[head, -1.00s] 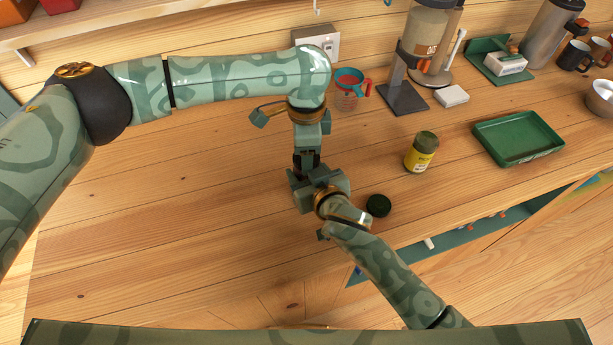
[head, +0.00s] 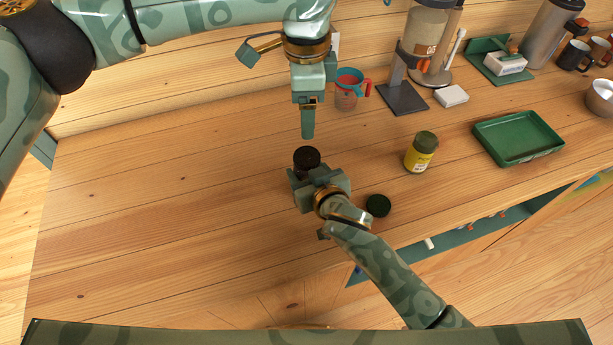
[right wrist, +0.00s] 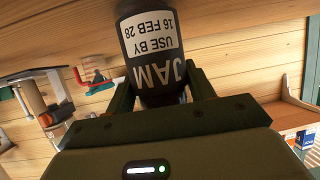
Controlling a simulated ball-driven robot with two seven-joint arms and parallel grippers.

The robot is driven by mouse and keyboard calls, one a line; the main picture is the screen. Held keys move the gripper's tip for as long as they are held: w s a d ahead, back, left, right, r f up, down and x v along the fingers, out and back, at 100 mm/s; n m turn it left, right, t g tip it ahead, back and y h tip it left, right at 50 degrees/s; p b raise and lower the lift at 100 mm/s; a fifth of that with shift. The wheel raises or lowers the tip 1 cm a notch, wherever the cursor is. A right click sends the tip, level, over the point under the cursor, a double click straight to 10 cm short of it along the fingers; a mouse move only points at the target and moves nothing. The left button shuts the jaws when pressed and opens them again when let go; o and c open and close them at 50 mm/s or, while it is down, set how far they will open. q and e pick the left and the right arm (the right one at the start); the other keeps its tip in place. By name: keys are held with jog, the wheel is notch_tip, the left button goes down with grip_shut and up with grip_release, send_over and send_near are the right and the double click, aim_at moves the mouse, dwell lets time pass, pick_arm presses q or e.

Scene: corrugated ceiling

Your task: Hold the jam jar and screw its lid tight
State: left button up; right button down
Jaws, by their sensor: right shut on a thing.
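The jam jar (head: 307,156) is dark, with a dark brown round top; I cannot tell if that top is a lid or an open mouth. In the right wrist view the jar (right wrist: 153,50) shows a white label and the word JAM, upside down in the picture. My right gripper (head: 312,177) is shut on it; it also shows in the right wrist view (right wrist: 160,98). My left gripper (head: 308,134) hangs above and behind the jar, apart from it, its fingers seen edge-on.
A yellow-labelled jar with a green lid (head: 420,153) stands to the right. Farther right is a green tray (head: 519,139). Behind stand a red and teal cup (head: 349,88), a dispenser (head: 425,45) and a white block (head: 451,96). The counter's left side is clear.

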jog(key=shift+f, duration=0.1)
jog(key=shift+c, duration=2.3)
grip_release()
jog(key=shift+a, duration=0.1)
jog(key=p+v, duration=0.3)
jog(key=v, duration=1.3)
jog(key=shift+s, duration=0.15)
